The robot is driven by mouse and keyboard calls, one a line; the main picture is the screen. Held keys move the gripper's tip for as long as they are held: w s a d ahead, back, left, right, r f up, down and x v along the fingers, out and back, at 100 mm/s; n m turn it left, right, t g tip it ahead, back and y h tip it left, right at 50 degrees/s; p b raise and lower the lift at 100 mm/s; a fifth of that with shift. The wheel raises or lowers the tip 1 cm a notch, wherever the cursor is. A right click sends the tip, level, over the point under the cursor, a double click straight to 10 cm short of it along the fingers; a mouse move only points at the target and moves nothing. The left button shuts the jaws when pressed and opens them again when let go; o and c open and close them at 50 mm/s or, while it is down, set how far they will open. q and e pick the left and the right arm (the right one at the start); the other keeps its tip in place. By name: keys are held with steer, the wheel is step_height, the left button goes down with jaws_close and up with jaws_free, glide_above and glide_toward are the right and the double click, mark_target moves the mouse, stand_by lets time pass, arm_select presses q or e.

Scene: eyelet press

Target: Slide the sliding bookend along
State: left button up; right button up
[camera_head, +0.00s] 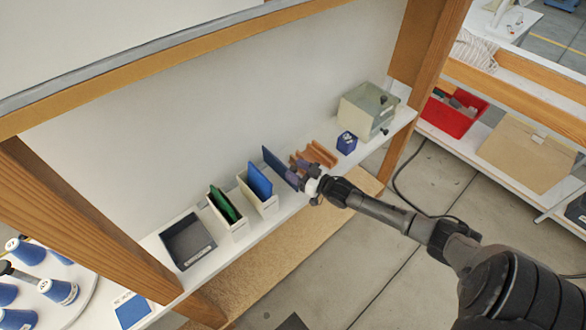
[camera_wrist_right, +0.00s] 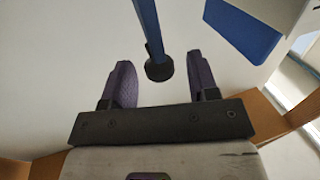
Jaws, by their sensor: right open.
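The sliding bookend is a dark blue upright plate (camera_head: 277,166) on the white shelf, right of the white file holders. In the right wrist view I see the bookend edge-on as a narrow blue strip (camera_wrist_right: 146,26), with a round black knob (camera_wrist_right: 159,70) at its lower end. My right gripper (camera_head: 297,172) is at the bookend's right side and partly hides it. In the wrist view its purple fingers (camera_wrist_right: 160,62) stand apart with the knob between their tips; I see gaps on both sides. My left gripper is not in view.
White file holders (camera_head: 268,207) with blue and green folders and a dark grey bin (camera_head: 188,241) stand left of the bookend. To its right are an orange-brown rack (camera_head: 319,153), a small blue box (camera_head: 347,142) and a grey-green box (camera_head: 367,110). A wooden post bounds the shelf's right end.

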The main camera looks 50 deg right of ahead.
steer(key=shift+w+a, duration=0.1)
steer(key=shift+w, duration=0.7)
jaws_close()
